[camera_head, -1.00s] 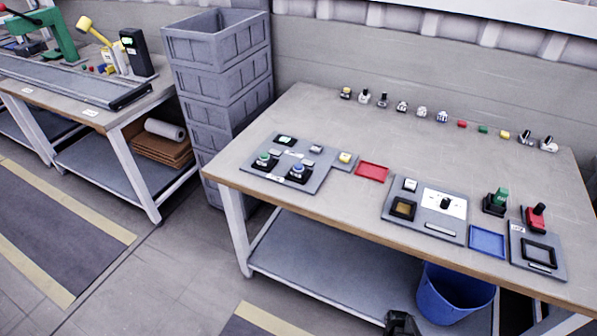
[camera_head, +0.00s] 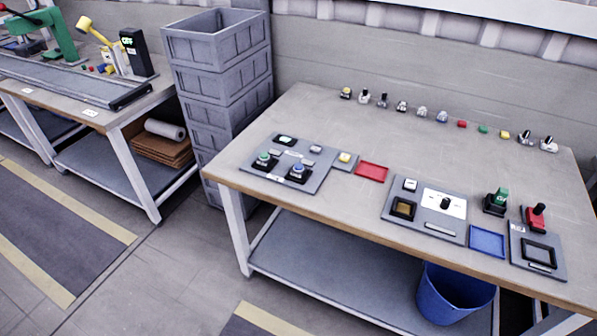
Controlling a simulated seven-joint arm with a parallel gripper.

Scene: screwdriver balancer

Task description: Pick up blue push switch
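A dark round push switch with a blue top (camera_head: 298,171) sits upright on the grey panel (camera_head: 318,180) at the table's front left. In the row of small parts along the back of the table, a small pale switch with a bluish tint (camera_head: 442,117) stands just left of a red block. It is too small to tell its exact type. My gripper is not in view.
Several small parts, including a red block (camera_head: 462,124), line the back of the table (camera_head: 330,120). Red (camera_head: 371,172) and blue (camera_head: 487,241) trays and two more panels lie at the front. A blue bin (camera_head: 452,296) stands below. The table's middle is clear.

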